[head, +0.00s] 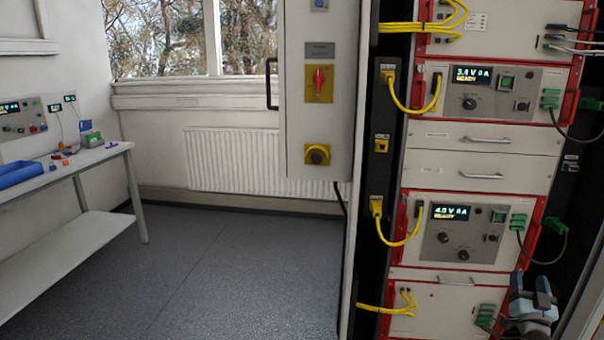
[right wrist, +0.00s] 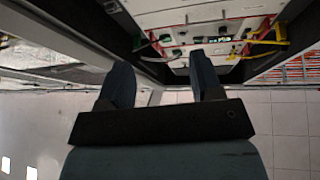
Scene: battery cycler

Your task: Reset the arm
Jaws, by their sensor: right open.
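My right gripper (head: 532,292) shows at the lower right of the head view, in front of the lower part of the rack (head: 480,160). In the right wrist view its two fingers (right wrist: 163,85) stand apart with nothing between them. Beyond the fingers the wrist view shows the rack (right wrist: 205,32) with its panels and cables, at a distance. My left gripper is in neither view.
Yellow cables (head: 400,235) and green plugs (head: 550,97) stick out from the rack front. A grey switch cabinet (head: 318,130) with a red switch stands left of it. The floor (head: 200,275) between is clear.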

